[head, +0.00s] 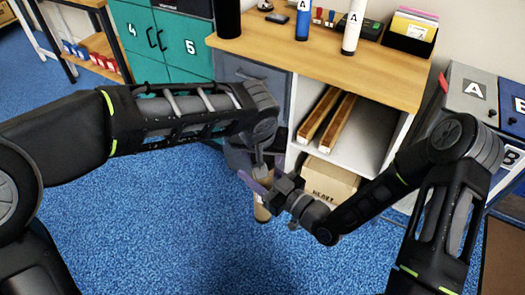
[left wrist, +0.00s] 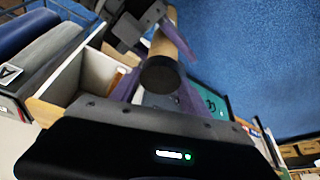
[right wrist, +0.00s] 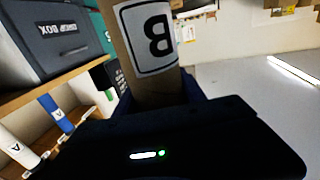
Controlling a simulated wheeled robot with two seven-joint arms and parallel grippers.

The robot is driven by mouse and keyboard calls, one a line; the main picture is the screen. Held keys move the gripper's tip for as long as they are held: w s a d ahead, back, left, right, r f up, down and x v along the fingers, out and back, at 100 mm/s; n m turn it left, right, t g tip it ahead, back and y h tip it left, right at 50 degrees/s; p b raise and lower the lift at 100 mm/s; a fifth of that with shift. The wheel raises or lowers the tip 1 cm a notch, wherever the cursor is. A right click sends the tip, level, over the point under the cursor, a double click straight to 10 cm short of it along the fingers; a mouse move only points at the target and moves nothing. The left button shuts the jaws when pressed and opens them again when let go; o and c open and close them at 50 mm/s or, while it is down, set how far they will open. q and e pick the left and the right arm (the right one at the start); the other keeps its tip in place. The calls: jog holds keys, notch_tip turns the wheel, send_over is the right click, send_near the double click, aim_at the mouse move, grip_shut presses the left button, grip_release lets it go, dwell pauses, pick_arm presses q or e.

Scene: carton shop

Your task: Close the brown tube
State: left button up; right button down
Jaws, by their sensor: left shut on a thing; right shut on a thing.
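The brown tube (head: 262,211) stands roughly upright in the air in front of the shelf unit. My right gripper (head: 266,186) is shut around it from the right. In the right wrist view the tube (right wrist: 150,88) carries a white label with a black B. My left gripper (head: 262,168) is above the tube, pointing down. In the left wrist view a round black cap (left wrist: 158,75) lies between its fingers, in line with the tube's end (left wrist: 164,40). I cannot tell whether the cap is seated on the tube or just apart from it.
The wooden counter (head: 345,68) behind holds a blue tube (head: 303,22), a white tube (head: 352,32) and a card box (head: 410,32). Below are shelves with long brown pieces (head: 318,115) and a carton (head: 328,182). Blue floor in front is clear.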

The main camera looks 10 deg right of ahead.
pick_arm(q)
jog(key=shift+f, duration=0.6)
dwell(0.7)
jog(key=o, duration=1.5)
jog(key=v, duration=1.2)
jog(key=shift+f, duration=0.1)
